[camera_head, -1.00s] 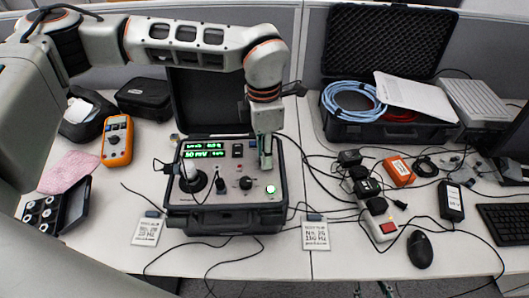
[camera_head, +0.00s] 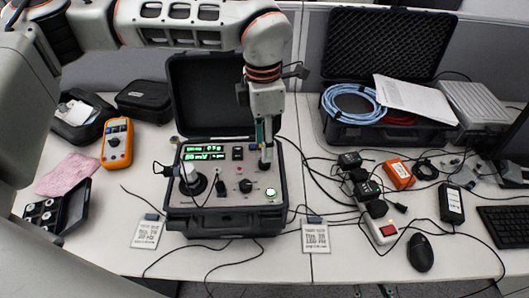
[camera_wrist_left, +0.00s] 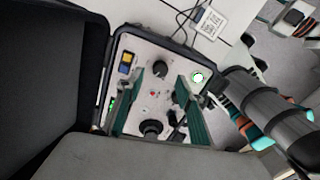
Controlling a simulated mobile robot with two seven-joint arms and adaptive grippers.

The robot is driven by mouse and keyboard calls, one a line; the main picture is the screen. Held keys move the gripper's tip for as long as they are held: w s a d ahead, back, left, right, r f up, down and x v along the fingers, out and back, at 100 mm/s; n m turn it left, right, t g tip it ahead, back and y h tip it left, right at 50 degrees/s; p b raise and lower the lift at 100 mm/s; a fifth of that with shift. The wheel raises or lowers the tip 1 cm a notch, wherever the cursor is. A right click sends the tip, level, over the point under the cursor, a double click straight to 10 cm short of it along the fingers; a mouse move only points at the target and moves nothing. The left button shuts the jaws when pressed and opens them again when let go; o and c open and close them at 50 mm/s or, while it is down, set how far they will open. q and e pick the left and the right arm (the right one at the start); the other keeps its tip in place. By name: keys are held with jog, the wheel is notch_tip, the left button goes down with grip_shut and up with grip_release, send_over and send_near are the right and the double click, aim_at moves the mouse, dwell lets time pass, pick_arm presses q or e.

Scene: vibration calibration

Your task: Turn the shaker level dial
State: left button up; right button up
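The shaker unit (camera_head: 226,221) is an open black case with a grey control panel, a lit green display (camera_head: 206,153) and black knobs. One knob (camera_head: 246,187) lies in the panel's right part, left of a lit button (camera_head: 271,193). My left gripper (camera_head: 265,155) points down over the panel's far right part. In the left wrist view its green fingers (camera_wrist_left: 160,84) are apart, with a black knob (camera_wrist_left: 160,68) between the tips. Contact cannot be told. Another dark knob (camera_wrist_left: 152,128) shows lower down. Dial labels are unreadable. My right gripper is not in view.
The raised lid (camera_head: 205,95) stands behind the panel. A white cylinder (camera_head: 190,176) stands at the panel's left. Cables cross the table right of the case. An orange multimeter (camera_head: 117,143) lies left, and printed cards (camera_head: 147,233) lie in front.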

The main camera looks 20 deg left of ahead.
pick_arm(q)
notch_tip(320, 180, up, 7)
jog(key=shift+w+r, duration=0.2)
jog(key=shift+s+f, duration=0.1)
dwell(0.5)
